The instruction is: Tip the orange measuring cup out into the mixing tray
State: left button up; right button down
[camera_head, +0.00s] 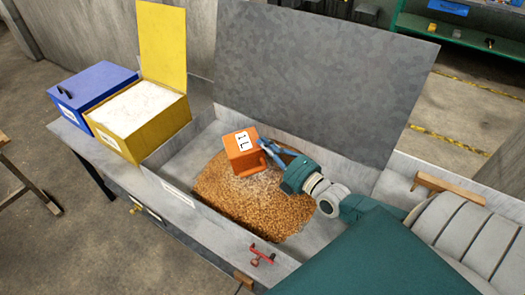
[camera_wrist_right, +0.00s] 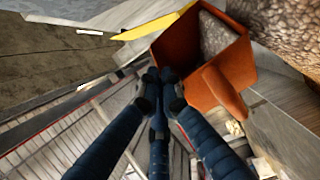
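The orange measuring cup (camera_head: 243,163), marked 1L, is tilted over the grain in the grey mixing tray (camera_head: 315,233), its label side turned up. My right gripper (camera_head: 268,150) is at the cup's right side, its blue fingers against it. In the right wrist view the fingertips (camera_wrist_right: 160,80) are close together at the edge of the cup (camera_wrist_right: 178,48), with the handle (camera_wrist_right: 222,92) to their right. Grey speckled material shows inside the cup's opening. Brown grain (camera_head: 240,205) is heaped in the tray, with pale specks below the cup. My left gripper is out of view.
A yellow bin (camera_head: 150,135) of white material, lid raised, and a closed blue bin (camera_head: 92,85) stand left of the tray. The tray's grey lid (camera_head: 320,75) stands raised behind. A red handle (camera_head: 262,256) is on the front rim.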

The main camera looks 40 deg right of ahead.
jog(key=d+m+b, duration=0.1)
jog(key=m+b, duration=0.1)
jog(key=s+d+m+t+b, duration=0.1)
jog(key=d+m+b, duration=0.1)
jog(key=d+m+t+h+b, duration=0.1)
jog(key=d+m+b, duration=0.1)
jog(key=m, duration=0.1)
jog(key=shift+s+d+f+b, duration=0.1)
jog(key=shift+s+f+b, duration=0.1)
jog(key=shift+f+b, duration=0.2)
dwell(0.7)
